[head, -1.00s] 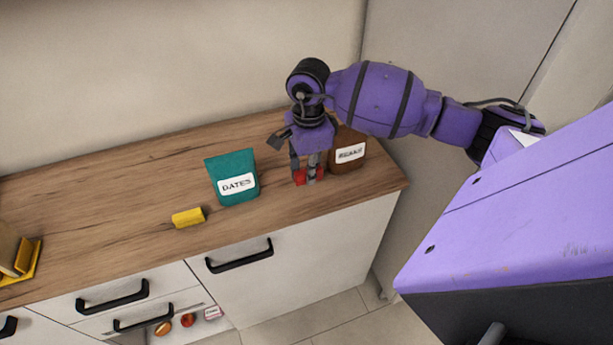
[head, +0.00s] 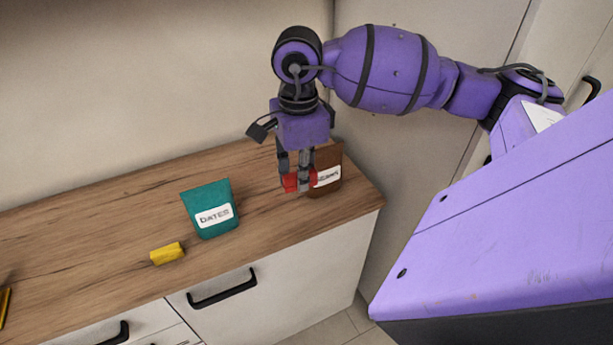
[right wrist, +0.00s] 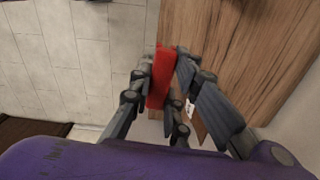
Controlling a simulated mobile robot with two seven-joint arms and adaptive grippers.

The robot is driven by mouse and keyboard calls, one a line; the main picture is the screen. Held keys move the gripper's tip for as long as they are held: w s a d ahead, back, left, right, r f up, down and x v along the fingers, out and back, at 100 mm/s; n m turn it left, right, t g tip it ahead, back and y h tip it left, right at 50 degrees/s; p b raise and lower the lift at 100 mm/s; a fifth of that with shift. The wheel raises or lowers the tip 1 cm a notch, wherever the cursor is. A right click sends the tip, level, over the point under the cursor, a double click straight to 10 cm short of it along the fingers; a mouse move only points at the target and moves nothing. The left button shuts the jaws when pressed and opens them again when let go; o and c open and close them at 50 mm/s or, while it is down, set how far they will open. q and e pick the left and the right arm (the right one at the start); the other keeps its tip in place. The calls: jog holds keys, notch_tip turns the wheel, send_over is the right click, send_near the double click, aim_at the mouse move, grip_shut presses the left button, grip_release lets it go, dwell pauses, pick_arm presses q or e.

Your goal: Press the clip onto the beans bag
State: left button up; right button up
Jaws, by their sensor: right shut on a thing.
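The brown beans bag (head: 325,187) stands upright on the wooden counter near its right end, partly hidden behind my right gripper. Its white label shows in part. My right gripper (head: 297,184) points down in front of the bag, shut on a red clip (head: 290,182). In the right wrist view, the red clip (right wrist: 160,78) sits between the fingers (right wrist: 162,85), and the bag's label (right wrist: 190,109) shows beside them. The clip looks close to the bag; I cannot tell whether they touch. My left gripper is not in view.
A teal dates bag (head: 209,215) stands left of the beans bag. A yellow block (head: 167,253) lies near the counter's front edge. The counter (head: 80,245) is clear between the wall and these things. Drawers with black handles (head: 222,288) are below.

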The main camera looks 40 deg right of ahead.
jog(key=w+d+r, duration=0.1)
jog(key=w+d, duration=0.1)
jog(key=d, duration=0.2)
jog(key=w+d+r, duration=0.1)
jog(key=w+d, duration=0.2)
jog(key=d, duration=0.2)
jog(key=w+d+r, duration=0.2)
jog(key=w+d, duration=0.1)
jog(key=d, duration=0.2)
jog(key=shift+w+d+p, duration=0.1)
jog(key=shift+p, duration=0.2)
jog(key=shift+d+n, duration=0.1)
jog(key=shift+n, duration=0.3)
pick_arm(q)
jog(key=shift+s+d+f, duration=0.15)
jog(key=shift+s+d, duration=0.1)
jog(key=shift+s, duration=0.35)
pick_arm(e)
jog(key=shift+f, duration=0.2)
jog(key=shift+f, duration=0.85)
jog(key=shift+f+b, duration=0.35)
jog(key=shift+f, duration=1.05)
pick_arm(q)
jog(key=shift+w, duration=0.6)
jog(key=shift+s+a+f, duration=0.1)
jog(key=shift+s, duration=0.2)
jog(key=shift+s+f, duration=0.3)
pick_arm(e)
jog(key=shift+f, duration=0.15)
